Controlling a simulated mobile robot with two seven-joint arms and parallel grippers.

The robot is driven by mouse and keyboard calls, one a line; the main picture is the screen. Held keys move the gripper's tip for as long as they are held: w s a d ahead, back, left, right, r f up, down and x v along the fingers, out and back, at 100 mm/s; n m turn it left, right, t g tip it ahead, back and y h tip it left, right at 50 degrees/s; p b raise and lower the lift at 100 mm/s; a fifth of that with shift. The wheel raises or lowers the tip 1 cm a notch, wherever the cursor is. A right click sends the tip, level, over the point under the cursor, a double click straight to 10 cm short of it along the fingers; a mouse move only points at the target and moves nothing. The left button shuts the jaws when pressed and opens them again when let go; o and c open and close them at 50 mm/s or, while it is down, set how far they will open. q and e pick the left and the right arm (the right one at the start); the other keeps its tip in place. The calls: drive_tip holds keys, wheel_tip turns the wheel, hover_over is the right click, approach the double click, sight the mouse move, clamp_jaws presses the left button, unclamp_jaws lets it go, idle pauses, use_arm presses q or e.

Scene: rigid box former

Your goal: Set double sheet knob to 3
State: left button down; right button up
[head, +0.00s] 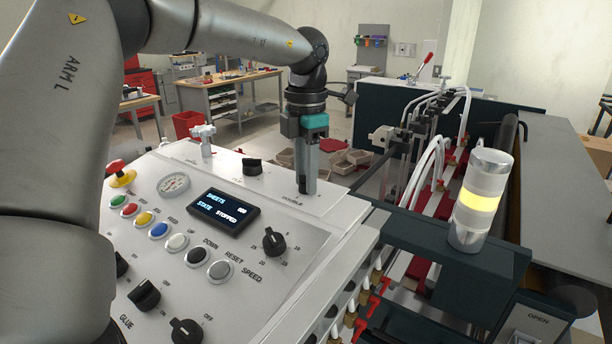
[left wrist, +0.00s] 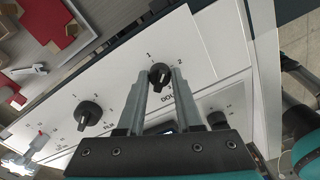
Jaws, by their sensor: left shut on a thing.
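The double sheet knob (left wrist: 160,75) is a small black rotary knob on the white control panel, with a label starting "DOU" below it and the digits 1 and 2 printed around it in the left wrist view. My left gripper (left wrist: 155,80) has its two grey fingers on either side of this knob, shut on it. In the head view my left gripper (head: 306,188) points straight down at the panel's far right part, by the "DOUBLE" label, and its fingers hide the knob. Which digit the knob's pointer faces is too small to tell.
Another black knob (left wrist: 89,114) sits left of the gripped one in the wrist view. The panel also carries a display (head: 223,211) reading "STATE STOPPED", a speed knob (head: 274,241), coloured buttons and a red emergency button (head: 121,174). A stack light (head: 481,199) stands right of the panel.

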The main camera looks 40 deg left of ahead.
use_arm(q)
drive_tip(key=m, duration=0.3)
drive_tip(key=shift+m, duration=0.4)
drive_tip(key=m, duration=0.4)
drive_tip(key=shift+m, duration=0.3)
drive_tip(key=m, duration=0.4)
drive_tip(key=shift+r+p, duration=0.1)
drive_tip(key=shift+p, duration=0.3)
drive_tip(key=m, duration=0.4)
drive_tip(key=m+p, duration=0.1)
drive_tip(key=m, duration=0.4)
drive_tip(key=shift+m, duration=0.3)
drive_tip(key=m, duration=0.4)
drive_tip(key=shift+m, duration=0.3)
drive_tip(key=c, duration=0.6)
unclamp_jaws()
